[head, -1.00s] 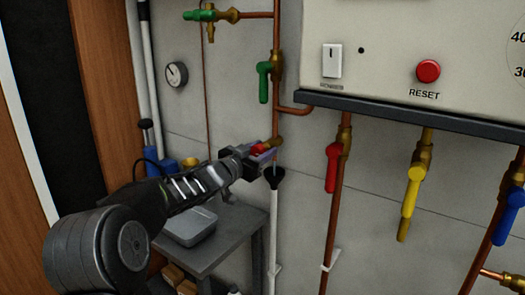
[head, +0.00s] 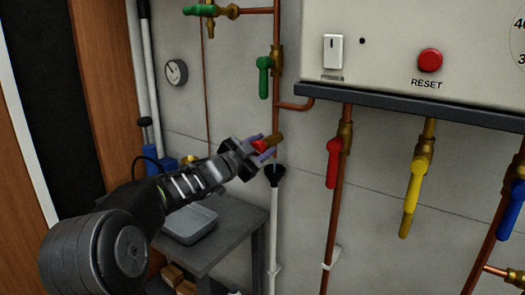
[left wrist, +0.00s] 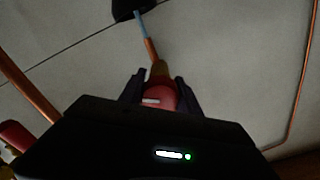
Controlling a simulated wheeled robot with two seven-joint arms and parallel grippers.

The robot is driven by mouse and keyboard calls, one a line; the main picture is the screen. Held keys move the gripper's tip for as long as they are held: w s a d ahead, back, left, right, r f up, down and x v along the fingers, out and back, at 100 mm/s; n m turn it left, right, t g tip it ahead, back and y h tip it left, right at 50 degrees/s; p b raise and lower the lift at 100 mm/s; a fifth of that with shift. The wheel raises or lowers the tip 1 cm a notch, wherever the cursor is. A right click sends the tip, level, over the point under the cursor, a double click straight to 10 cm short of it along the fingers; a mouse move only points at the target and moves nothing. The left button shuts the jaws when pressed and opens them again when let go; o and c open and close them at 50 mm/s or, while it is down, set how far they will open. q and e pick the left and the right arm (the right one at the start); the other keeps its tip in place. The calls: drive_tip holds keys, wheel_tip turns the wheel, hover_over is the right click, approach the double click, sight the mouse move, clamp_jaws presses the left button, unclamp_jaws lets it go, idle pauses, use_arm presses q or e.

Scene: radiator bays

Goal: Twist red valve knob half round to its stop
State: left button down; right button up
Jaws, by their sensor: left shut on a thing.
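The red valve knob (head: 259,145) sits at the end of a brass valve (head: 273,139) on the copper pipe, just above a black funnel (head: 275,175). My left gripper (head: 262,147) reaches it from the left and is shut on the knob, with a finger on either side. In the left wrist view the red knob (left wrist: 160,95) lies between the two dark fingers (left wrist: 159,90), with a pale mark on it. The gripper body hides the knob's near part. My right gripper is not in view.
A red lever (head: 333,163), a yellow lever (head: 415,185) and a blue lever (head: 510,212) hang on pipes to the right. A green lever (head: 264,77) is above. A grey table (head: 225,240) with a tray (head: 189,224) stands below my arm.

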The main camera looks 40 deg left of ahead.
use_arm(q)
drive_tip(key=m+b, duration=0.3)
drive_tip(key=m, duration=0.4)
drive_tip(key=shift+f, duration=0.1)
drive_tip(key=m+b, duration=0.2)
drive_tip(key=m, duration=0.4)
drive_tip(key=shift+b, duration=0.3)
drive_tip(key=c, duration=0.9)
unclamp_jaws()
drive_tip(key=shift+o, duration=0.2)
drive_tip(key=s, duration=0.7)
drive_tip(key=shift+s, duration=0.4)
